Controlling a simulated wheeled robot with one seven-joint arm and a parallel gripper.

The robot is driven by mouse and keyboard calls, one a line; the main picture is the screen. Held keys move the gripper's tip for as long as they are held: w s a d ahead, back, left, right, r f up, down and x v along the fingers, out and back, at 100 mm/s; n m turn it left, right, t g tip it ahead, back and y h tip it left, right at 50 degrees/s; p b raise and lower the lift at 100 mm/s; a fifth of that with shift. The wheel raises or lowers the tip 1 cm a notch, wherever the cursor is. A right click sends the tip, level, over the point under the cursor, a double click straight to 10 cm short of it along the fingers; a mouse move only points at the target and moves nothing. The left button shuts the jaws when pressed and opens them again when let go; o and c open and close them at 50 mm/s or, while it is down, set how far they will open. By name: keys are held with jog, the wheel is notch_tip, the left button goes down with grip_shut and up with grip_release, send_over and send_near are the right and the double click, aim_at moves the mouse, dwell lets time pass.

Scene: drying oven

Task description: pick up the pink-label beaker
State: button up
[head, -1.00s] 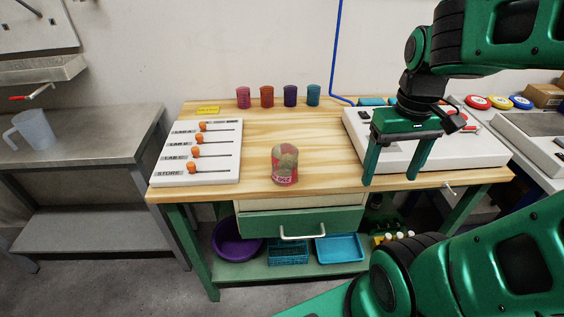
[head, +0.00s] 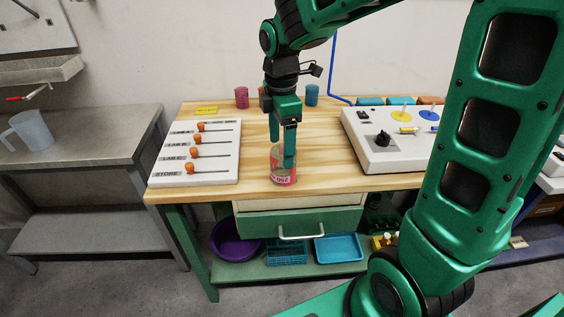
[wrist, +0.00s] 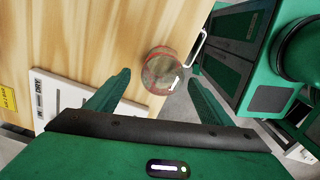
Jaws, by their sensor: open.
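The pink-label beaker (head: 283,179) stands upright near the front edge of the wooden bench, with greyish contents and a pink label. My gripper (head: 289,160) points down over it, and a finger hides part of the beaker in the head view. In the wrist view, the beaker (wrist: 160,72) appears from above, between and just beyond the two spread fingertips of my gripper (wrist: 160,78). The gripper is open and empty. I cannot tell whether a finger touches the glass.
A white slider panel (head: 212,165) lies to the left. A white control box (head: 390,155) with a black knob is to the right. A pink cup (head: 241,97) and a blue cup (head: 312,95) stand at the back. A drawer handle (head: 301,235) sits below the bench top.

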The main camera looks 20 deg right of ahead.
jog(key=shift+s+d+f, duration=0.1)
jog(key=shift+d+f, duration=0.05)
jog(key=shift+f, duration=1.6)
jog(key=shift+s+d+f, duration=0.1)
jog(key=shift+f, duration=1.6)
jog(key=c, duration=1.3)
jog(key=shift+o, duration=0.2)
